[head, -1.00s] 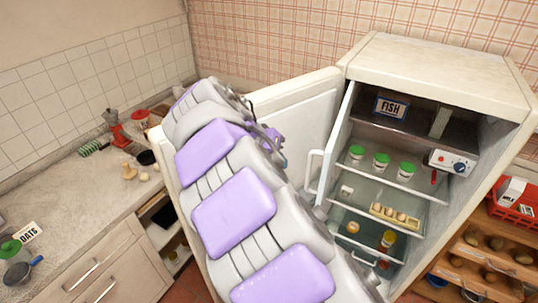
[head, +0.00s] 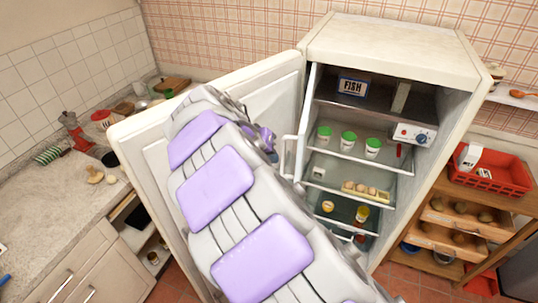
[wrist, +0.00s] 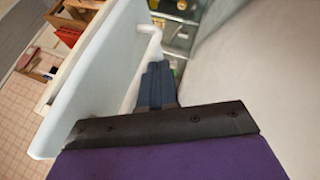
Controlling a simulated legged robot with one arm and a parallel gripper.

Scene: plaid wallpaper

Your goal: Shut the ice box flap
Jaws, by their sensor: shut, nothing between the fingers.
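The ice box flap (head: 306,120) is a thin white panel with a bar handle. It stands open at the left side of the ice box, the top compartment holding a box labelled FISH (head: 352,85). In the wrist view the flap (wrist: 95,85) fills the left, with its handle (wrist: 152,40) just beyond my fingers. My gripper (wrist: 157,68) is shut and empty, beside the flap's handle side, between it and a large pale surface on the right. I cannot tell whether it touches the flap. In the head view my arm hides most of the gripper.
The big fridge door (head: 285,90) stands wide open on the left, behind my arm. Glass shelves below the ice box hold green-lidded tubs (head: 348,141) and eggs (head: 366,190). A counter (head: 50,205) is at left; a wooden rack with a red crate (head: 490,175) is at right.

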